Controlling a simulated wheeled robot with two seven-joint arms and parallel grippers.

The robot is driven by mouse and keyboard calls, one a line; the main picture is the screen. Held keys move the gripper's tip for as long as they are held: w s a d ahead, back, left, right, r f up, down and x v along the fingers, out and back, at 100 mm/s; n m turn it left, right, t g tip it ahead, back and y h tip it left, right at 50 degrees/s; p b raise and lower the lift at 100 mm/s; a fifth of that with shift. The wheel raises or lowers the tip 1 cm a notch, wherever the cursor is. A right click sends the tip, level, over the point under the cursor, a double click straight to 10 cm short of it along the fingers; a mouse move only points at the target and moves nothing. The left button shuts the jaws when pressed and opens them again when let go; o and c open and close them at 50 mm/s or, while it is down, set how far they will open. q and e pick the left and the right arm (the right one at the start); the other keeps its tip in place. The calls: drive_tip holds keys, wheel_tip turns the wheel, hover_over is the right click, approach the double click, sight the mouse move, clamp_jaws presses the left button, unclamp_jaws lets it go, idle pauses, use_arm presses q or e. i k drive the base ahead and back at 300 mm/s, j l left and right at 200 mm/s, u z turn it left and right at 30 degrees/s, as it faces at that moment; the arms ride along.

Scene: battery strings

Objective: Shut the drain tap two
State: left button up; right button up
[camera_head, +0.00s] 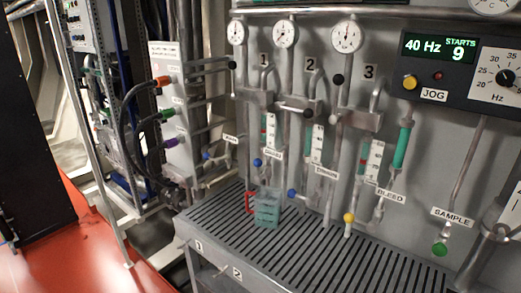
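Three small taps with blue knobs stand low on the grey wall panel, near labels that appear to read DRAIN. The left blue knob (207,155) is beside the first label (230,139). The middle blue knob (257,163) is just left of the second label (272,153); by its order in the row it appears to be drain tap two. The right blue knob (291,194) sits lower, left of the third label (326,172). The knobs are too small to tell open from shut. Neither of my grippers is in view.
A slatted grey grating (300,246) lies below the taps. A teal container (267,208) and a red handle-like part (249,203) stand on it, below the middle tap. A yellow knob (349,217) and green knob (440,249) are farther right. Cables (128,130) hang left.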

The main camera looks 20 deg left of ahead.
sight(258, 163)
drive_tip(key=j+z, duration=0.2)
drive_tip(key=z, duration=0.2)
drive_tip(key=i+j+z, duration=0.1)
drive_tip(key=j+z, duration=0.15)
drive_tip(key=z, duration=0.2)
drive_tip(key=j+z, duration=0.25)
drive_tip(key=z, duration=0.15)
drive_tip(key=k+j+z, duration=0.1)
drive_tip(key=j, duration=0.3)
drive_tip(key=j+z, duration=0.15)
drive_tip(key=j, duration=0.25)
drive_tip(key=k+j+z, duration=0.1)
drive_tip(key=j, duration=0.25)
drive_tip(key=k+j+z, duration=0.1)
drive_tip(key=j, duration=0.3)
drive_tip(key=k+j+z, duration=0.25)
drive_tip(key=k+j, duration=0.15)
drive_tip(key=j, duration=0.3)
